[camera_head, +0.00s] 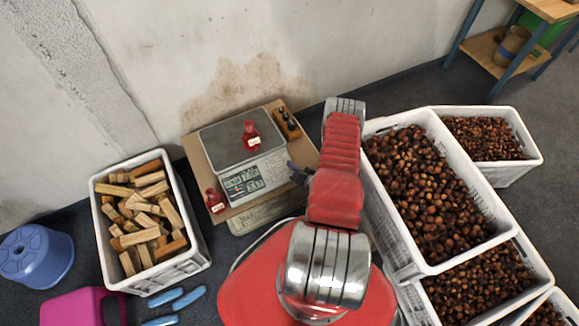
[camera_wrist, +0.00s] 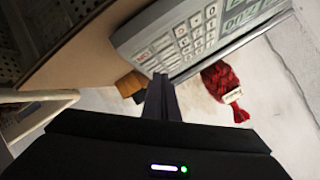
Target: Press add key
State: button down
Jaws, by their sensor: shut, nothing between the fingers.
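The scale (camera_head: 232,148) stands on a wooden board, with its metal pan at the back and a panel with a display (camera_head: 243,181) in front. Its keypad of pale keys shows large in the wrist view (camera_wrist: 187,38). I cannot read which key is the add key. A red net bag (camera_head: 251,138) with a white label lies on the pan; it also shows in the wrist view (camera_wrist: 222,82). My gripper (camera_head: 298,172) is shut and empty at the right end of the panel. In the wrist view its dark fingertips (camera_wrist: 161,82) are beside the keypad's edge; contact cannot be told.
A second red bag (camera_head: 215,201) sits at the board's left corner. A wooden block with dark weights (camera_head: 287,124) stands right of the pan. A crate of firewood (camera_head: 196,250) is left. Crates of chestnuts (camera_head: 437,262) crowd the right. A wall is close behind.

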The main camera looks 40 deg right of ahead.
jog(key=shift+s+a+r, duration=0.1)
jog(key=shift+s+r, duration=0.15)
jog(key=shift+r, duration=0.5)
jog(key=shift+s+a+r, duration=0.1)
jog(key=shift+s+r, duration=0.1)
jog(key=shift+r, duration=0.6)
jog(key=shift+s+a+r, duration=0.1)
jog(key=shift+s+r, duration=0.15)
jog(key=shift+r, duration=0.5)
